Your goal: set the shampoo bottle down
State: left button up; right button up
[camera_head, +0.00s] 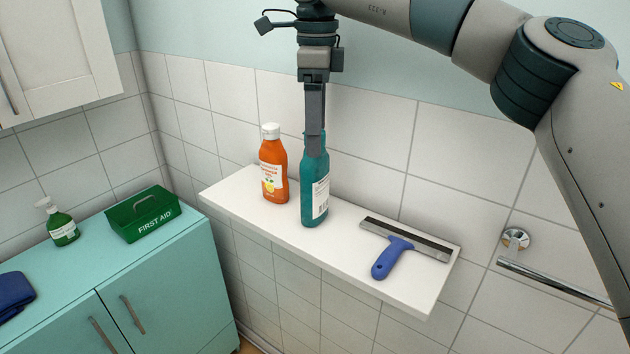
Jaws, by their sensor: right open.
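A teal bottle with a white label, which I take as the shampoo bottle (313,200), stands upright on the white wall shelf (235,195). My right gripper (315,150) points straight down at its top and is open. A finger covers the bottle's neck and cap, so I cannot tell whether the fingers touch it. My left gripper is not in view.
An orange bottle (273,170) with a white cap stands just left of the teal one. A blue-handled squeegee (392,255) lies on the shelf's right part. A teal cabinet (150,265) at left bears a green first aid box (142,215), a green pump bottle (60,226) and dark blue cloth (14,288). A metal rail (550,280) is at right.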

aim_at(315, 181)
jog(key=shift+f, duration=0.15)
jog(key=shift+w+f+p, duration=0.15)
jog(key=shift+f+p, duration=0.35)
jog(key=f, duration=0.1)
jog(key=f+p, duration=0.1)
jog(key=f, duration=0.1)
jog(key=shift+w+a, duration=0.1)
jog(key=shift+w, duration=0.15)
jog(key=shift+f+p, duration=0.35)
jog(key=shift+f, duration=0.25)
jog(key=c, duration=1.8)
